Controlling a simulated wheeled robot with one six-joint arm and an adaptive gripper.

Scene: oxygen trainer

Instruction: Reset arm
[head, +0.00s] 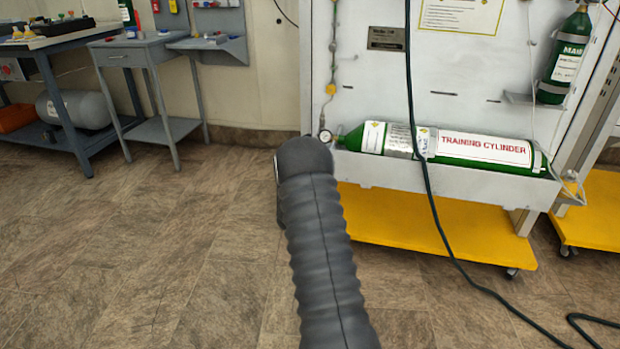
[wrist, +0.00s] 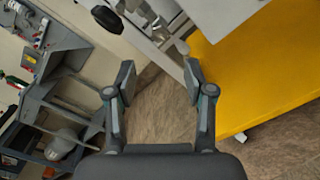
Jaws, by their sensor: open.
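My arm (head: 318,235) reaches up from the bottom of the head view over the floor, its dark ribbed cover hiding what lies behind it. My gripper does not show in the head view. In the wrist view my gripper (wrist: 160,92) is open, with its two fingers wide apart and bare floor between them. It holds nothing. The oxygen trainer (head: 390,78) is a white panel on a yellow wheeled base (head: 430,228). A green training cylinder (head: 485,150) lies in its tray, to the right of my arm. The yellow base also shows in the wrist view (wrist: 262,75), right of the fingers.
A dark cable (head: 425,170) hangs before the trainer and runs onto the floor at right. A small grey table (head: 145,50) and a blue-grey workbench (head: 55,45) stand at the left. A second yellow base (head: 597,215) is at the right edge. Floor at left front is clear.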

